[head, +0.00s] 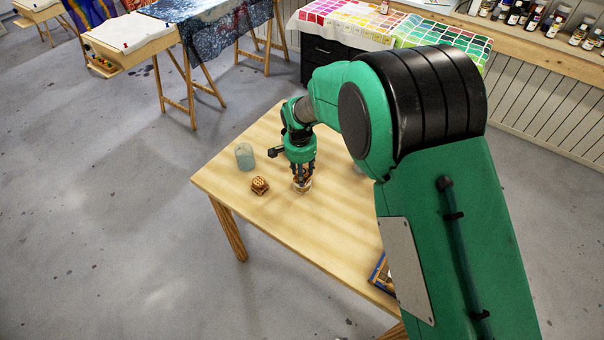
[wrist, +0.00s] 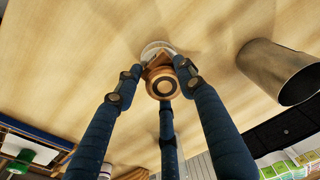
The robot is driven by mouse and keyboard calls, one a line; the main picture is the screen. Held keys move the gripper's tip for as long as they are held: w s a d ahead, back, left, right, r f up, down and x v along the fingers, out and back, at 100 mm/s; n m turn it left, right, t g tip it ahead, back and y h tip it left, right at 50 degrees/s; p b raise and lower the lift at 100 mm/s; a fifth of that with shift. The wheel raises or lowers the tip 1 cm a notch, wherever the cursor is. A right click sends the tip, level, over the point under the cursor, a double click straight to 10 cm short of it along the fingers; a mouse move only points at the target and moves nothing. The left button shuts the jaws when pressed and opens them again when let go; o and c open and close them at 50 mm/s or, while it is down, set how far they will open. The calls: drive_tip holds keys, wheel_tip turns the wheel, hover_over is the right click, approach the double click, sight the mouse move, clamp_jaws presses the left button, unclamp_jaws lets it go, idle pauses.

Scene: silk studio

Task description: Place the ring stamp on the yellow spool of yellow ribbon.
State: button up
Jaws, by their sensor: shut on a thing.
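My gripper (head: 302,178) points down over the wooden table, with its blue fingers closed around a brown wooden stamp. In the wrist view the stamp (wrist: 162,84) shows a round knob end with a dark ring, between the fingertips of my gripper (wrist: 160,80).
A brown, grid-topped block (head: 260,186) and a translucent bluish cup (head: 244,156) stand on the table (head: 325,225) left of my gripper. A grey cylinder (wrist: 282,72) stands right in the wrist view. A blue-edged tray (head: 379,272) is at the near table edge. Front-middle table is clear.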

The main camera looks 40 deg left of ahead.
drive_tip(key=o, duration=1.3)
drive_tip(key=shift+r, duration=0.1)
drive_tip(key=r+p, duration=0.1)
drive_tip(key=r, duration=0.7)
drive_tip(key=s+r+p, duration=0.1)
drive_tip(key=r, duration=0.3)
drive_tip(key=shift+d+p, duration=0.15)
drive_tip(key=shift+p, duration=0.15)
drive_tip(key=shift+f, duration=0.1)
